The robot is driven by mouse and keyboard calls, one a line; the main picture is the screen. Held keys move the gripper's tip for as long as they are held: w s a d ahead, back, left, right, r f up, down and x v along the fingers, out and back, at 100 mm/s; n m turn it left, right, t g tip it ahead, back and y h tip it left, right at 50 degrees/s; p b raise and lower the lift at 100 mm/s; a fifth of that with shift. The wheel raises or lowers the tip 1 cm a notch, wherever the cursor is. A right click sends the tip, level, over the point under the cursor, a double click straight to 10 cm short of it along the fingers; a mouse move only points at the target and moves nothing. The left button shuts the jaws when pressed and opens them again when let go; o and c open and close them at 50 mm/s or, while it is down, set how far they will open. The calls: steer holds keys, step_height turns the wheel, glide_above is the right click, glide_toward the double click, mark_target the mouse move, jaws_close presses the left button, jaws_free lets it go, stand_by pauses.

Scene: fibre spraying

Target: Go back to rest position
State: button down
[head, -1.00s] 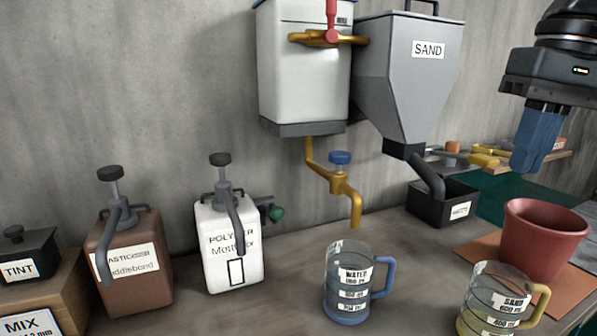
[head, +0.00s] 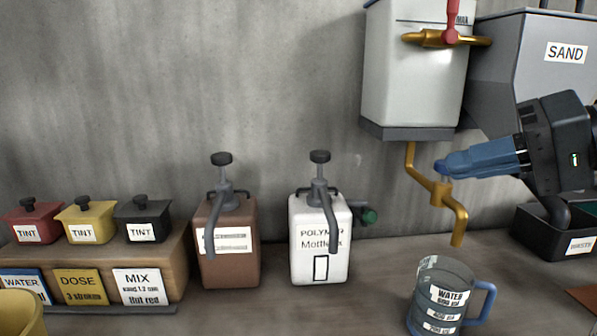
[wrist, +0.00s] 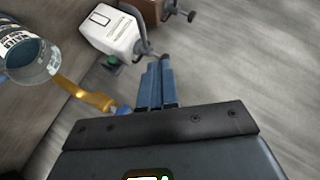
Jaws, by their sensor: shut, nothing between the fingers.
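My gripper (head: 450,166) has blue fingers pressed together with nothing between them. It points left in the head view, in front of the wall dispensers. Its tips overlap the blue knob (head: 440,167) of the brass water tap (head: 456,215) in the picture. In the wrist view the shut fingers (wrist: 157,66) point toward the white polymer jug (wrist: 112,32), and the blue knob (wrist: 124,110) lies just left of their base. I cannot tell whether they touch. A clear water measuring jug (head: 441,300) with a blue handle stands upright below the tap spout, apart from the gripper.
The white water tank (head: 415,75) and grey sand hopper (head: 545,90) hang on the wall. A black waste box (head: 540,240) sits under the hopper. A brown pump jug (head: 228,262) and tint boxes (head: 85,232) stand left. The counter between the pump jugs and measuring jug is clear.

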steer(key=w+a+f+m+t+y, duration=0.2)
steer(key=a+t, duration=0.2)
steer(key=t, duration=0.1)
steer(key=s+a+f+m+t+h, duration=0.1)
steer(key=s+f+m+t+h, duration=0.15)
steer(key=f, duration=0.35)
steer(key=s+f+m+t+h, duration=0.1)
steer(key=f+m+t+h, duration=0.25)
steer(key=f, duration=0.35)
steer(key=s+f+g+h, duration=0.1)
steer(key=s+f+h, duration=0.1)
steer(key=s+f, duration=0.2)
steer(key=s+f+h, duration=0.2)
steer(key=s+f, duration=0.2)
steer(key=s, duration=0.1)
steer(key=s+f+g+h, duration=0.1)
steer(key=s+f+h, duration=0.1)
steer(key=s+f, duration=0.2)
steer(key=shift+s+d+f+g, duration=0.1)
steer(key=shift+s+d+g, duration=0.25)
steer(key=shift+s, duration=0.45)
steer(key=s+d+n+g, duration=0.1)
steer(key=s+n, duration=0.4)
steer(key=s, duration=0.5)
steer(key=s+d+f+n, duration=0.1)
steer(key=s+n, duration=0.4)
steer(key=s, duration=0.6)
steer(key=shift+d+f+g, duration=0.25)
steer(key=shift+d+g, duration=0.1)
steer(key=shift+d, duration=0.45)
